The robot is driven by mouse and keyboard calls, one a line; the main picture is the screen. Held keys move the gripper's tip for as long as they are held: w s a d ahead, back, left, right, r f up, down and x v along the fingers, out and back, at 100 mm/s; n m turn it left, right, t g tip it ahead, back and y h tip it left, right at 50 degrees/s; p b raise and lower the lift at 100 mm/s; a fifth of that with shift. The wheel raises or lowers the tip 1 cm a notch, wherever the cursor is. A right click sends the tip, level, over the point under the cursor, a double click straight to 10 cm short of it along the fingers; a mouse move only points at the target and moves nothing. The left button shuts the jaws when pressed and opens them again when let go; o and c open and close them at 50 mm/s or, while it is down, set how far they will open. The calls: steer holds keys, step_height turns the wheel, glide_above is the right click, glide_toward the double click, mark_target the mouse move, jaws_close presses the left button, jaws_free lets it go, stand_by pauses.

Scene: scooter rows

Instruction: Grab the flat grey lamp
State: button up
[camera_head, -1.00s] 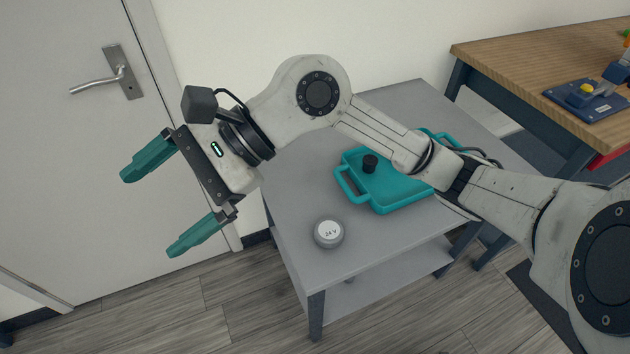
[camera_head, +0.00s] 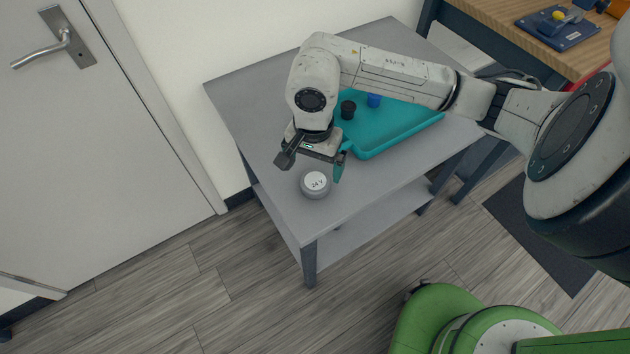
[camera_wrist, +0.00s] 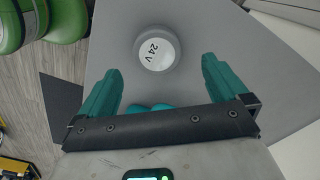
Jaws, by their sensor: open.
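The flat grey lamp (camera_head: 315,184) is a low round puck with a white face marked "24 V". It lies on the grey table (camera_head: 265,95) near its front corner. In the wrist view the lamp (camera_wrist: 157,47) sits beyond and roughly between my two teal fingers, slightly nearer the middle than either tip. My gripper (camera_head: 318,165) points down just behind the lamp, open and empty; its left finger is mostly hidden in the head view. In the wrist view my gripper (camera_wrist: 161,66) shows both fingers spread, apart from the lamp.
A teal case (camera_head: 400,137) lies behind and right of the lamp, with a black knob (camera_head: 348,109) and a blue piece (camera_head: 374,100), partly under my arm. A wooden bench (camera_head: 490,15) stands at upper right. The table's left part is clear.

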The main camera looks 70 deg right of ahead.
mark_target(315, 180)
steer(key=shift+s+f+p, duration=0.2)
steer(key=shift+f+p, duration=0.15)
steer(key=shift+f, duration=2.25)
steer(key=shift+c, duration=0.5)
steer(key=c, duration=1.1)
